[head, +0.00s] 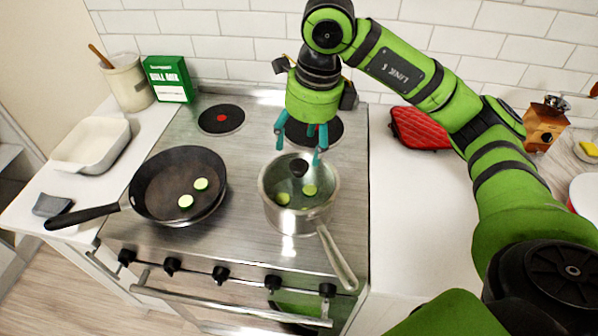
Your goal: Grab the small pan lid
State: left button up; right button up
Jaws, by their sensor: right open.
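The small pan lid (295,186) looks like clear glass with a black knob (299,168). It lies on the steel saucepan (269,213) at the front right of the stove, and green slices show through it. My right gripper (299,147) points down just above and behind the knob. Its teal fingers are spread apart, with nothing between them. Whether a fingertip touches the lid cannot be told. My left gripper is not in view.
A black frying pan (160,180) with two green slices stands on the left of the stove (236,240). A white baking dish (92,146), crock (130,84) and green box (170,79) are farther left. A red item (417,129) lies on the right counter.

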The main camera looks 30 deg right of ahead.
aim_at(300, 165)
jog(key=shift+a+f+p, duration=0.1)
jog(key=shift+f+p, duration=0.4)
jog(key=shift+f, duration=0.35)
notch_tip(300, 165, down, 4)
jog(key=shift+w+r+p, duration=0.15)
jog(key=shift+r+p, duration=0.05)
jog(key=shift+p, duration=0.7)
jog(key=shift+w+f, duration=0.1)
jog(key=shift+f, duration=0.4)
jog(key=shift+a, duration=0.1)
grip_shut()
